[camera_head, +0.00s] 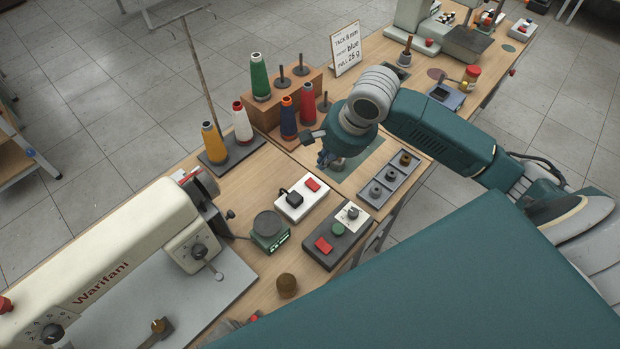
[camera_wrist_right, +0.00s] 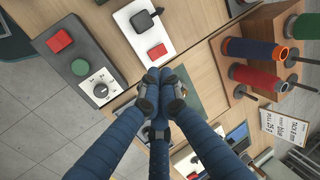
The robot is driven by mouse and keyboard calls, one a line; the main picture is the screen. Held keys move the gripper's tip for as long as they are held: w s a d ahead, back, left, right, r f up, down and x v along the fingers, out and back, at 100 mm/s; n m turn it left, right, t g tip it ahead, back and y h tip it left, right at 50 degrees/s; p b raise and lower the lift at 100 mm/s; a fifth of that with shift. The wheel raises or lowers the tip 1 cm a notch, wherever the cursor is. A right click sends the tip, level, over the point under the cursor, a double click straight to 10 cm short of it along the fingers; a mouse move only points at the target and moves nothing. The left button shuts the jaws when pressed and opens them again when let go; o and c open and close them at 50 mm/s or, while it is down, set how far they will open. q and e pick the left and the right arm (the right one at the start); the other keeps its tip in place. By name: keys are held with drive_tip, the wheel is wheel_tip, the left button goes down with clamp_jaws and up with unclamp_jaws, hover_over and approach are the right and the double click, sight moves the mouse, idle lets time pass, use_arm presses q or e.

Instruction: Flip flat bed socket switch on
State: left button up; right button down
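The white socket box (camera_head: 301,204) lies on the table right of the flat bed sewing machine (camera_head: 110,262). It carries a black plug (camera_head: 293,199) and a red switch (camera_head: 312,185). Whether the switch is on or off I cannot tell. In the right wrist view the socket box (camera_wrist_right: 130,30), plug (camera_wrist_right: 145,20) and red switch (camera_wrist_right: 157,51) show just ahead of the fingers. My right gripper (camera_head: 324,160) is above the table, behind and right of the box; its fingertips (camera_wrist_right: 156,76) are together and empty, close to the switch end in the picture. My left gripper is not in view.
A dark control box (camera_head: 322,262) with red and green buttons and a dial is in front of the socket box. A small scale (camera_head: 268,229) stands left, a parts tray (camera_head: 389,184) right. Thread cones (camera_head: 306,103) stand behind.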

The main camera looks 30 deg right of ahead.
sight(308, 183)
idle(0.3)
drive_tip(key=p+x, duration=0.2)
drive_tip(key=x, duration=1.2)
